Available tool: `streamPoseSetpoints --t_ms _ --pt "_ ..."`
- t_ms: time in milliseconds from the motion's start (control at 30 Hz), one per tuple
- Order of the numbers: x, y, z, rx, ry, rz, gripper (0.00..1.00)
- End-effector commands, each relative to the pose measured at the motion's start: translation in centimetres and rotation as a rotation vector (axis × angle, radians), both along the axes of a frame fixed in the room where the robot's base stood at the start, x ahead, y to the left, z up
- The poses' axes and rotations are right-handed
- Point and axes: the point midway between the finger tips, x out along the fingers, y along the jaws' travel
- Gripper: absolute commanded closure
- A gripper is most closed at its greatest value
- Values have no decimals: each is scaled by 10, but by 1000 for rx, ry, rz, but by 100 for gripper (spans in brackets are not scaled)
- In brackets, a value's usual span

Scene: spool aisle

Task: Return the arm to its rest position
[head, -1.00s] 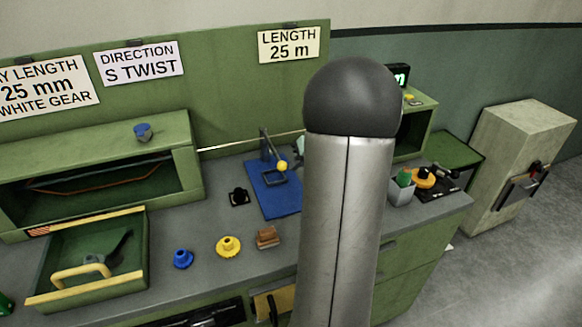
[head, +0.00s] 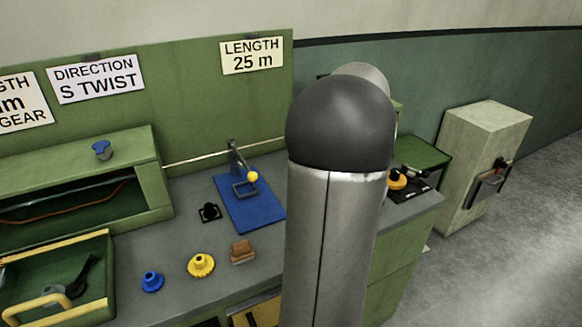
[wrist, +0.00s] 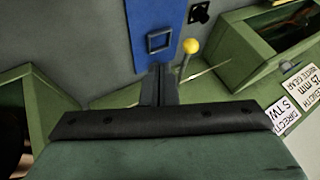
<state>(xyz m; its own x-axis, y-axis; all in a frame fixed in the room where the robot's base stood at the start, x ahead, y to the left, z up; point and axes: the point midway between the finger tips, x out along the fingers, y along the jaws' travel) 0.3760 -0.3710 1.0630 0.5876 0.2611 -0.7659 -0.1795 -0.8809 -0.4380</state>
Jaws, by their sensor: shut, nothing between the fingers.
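My arm rises upright in the middle of the head view, a silver link with a dark rounded cap. It covers part of the bench. My gripper (wrist: 159,72) shows in the wrist view with its two dark fingers together and nothing between them. It hangs above the bench near the blue board (wrist: 155,14) with its small square frame. In the head view the blue board (head: 258,211) lies left of my arm, and my gripper is hidden there.
A yellow-knobbed lever (head: 251,176) stands at the blue board. A blue knob (head: 152,281), a yellow gear (head: 201,264) and brown blocks (head: 242,251) sit on the bench. A green tray (head: 90,312) is at left. A pale cabinet (head: 478,150) stands right, beside open floor.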

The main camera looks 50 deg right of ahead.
Motion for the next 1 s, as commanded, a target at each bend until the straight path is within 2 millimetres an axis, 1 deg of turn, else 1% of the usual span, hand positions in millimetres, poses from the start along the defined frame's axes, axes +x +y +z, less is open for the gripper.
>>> streamPoseSetpoints --t_ms 133,333,400,467,567,600,667,700,733,767,800,833,867,900,1000 --pt "-5 -1 5 0 1 0 100" --pt "-5 -1 6 0 2 1 100" --pt "-3 5 6 3 10 7 100" --pt "2 19 5 11 28 19 100" --pt "14 67 -1 29 97 59 100" --pt "18 93 -4 35 137 80 100" --pt "20 138 -12 35 207 115 100" --pt "18 169 -17 27 256 138 100" --pt "15 192 -22 18 293 157 100" --pt "10 214 -26 3 330 174 100" --pt "1 243 -33 -21 376 198 100" --pt "-7 264 -38 -45 409 216 100" --pt "-16 283 -44 -73 438 235 100" --pt "-31 307 -51 -113 475 256 100" --pt "-67 350 -69 -222 530 302 100"
